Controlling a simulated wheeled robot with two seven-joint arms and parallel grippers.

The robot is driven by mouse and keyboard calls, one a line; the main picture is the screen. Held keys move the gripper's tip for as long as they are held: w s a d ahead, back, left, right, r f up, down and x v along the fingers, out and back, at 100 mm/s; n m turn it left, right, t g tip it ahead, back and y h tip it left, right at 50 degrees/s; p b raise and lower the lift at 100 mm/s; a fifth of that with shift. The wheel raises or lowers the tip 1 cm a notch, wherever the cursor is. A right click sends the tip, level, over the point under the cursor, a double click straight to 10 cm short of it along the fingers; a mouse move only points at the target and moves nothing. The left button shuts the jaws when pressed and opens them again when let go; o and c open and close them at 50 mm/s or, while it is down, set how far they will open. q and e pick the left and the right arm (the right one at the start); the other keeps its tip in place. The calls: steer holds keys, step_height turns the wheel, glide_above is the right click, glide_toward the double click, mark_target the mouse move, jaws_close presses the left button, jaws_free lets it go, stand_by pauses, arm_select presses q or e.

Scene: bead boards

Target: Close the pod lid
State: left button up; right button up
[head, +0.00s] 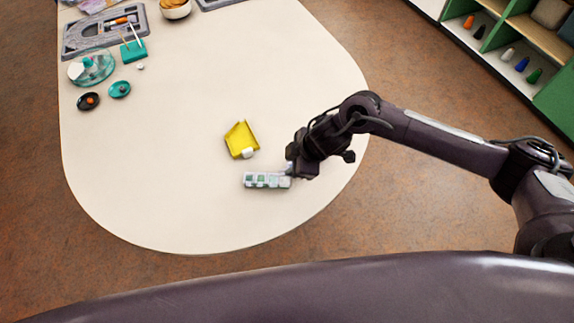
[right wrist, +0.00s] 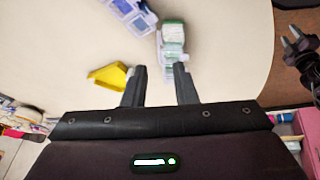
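The pod is probably the small white case with pale green and bluish compartments (head: 267,180) near the table's front right; it also shows in the right wrist view (right wrist: 173,40). Its lid cannot be clearly made out. My right gripper (head: 290,170) is at the case's right end. In the right wrist view the fingers (right wrist: 161,85) are apart, with nothing seen gripped between them. The right finger is close to the case's near end; contact cannot be told. A dark pronged shape (right wrist: 298,50) at the right edge may be my left gripper; its state is unclear.
A yellow open tray (head: 240,137) with a small white piece (head: 248,153) lies just behind the case. A blue-and-white thing (right wrist: 127,14) shows beyond it in the wrist view. Dishes (head: 88,101) and a grey tray (head: 85,38) are far left. The table's middle is clear.

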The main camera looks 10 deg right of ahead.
steer(key=shift+x, duration=1.8)
jaws_close()
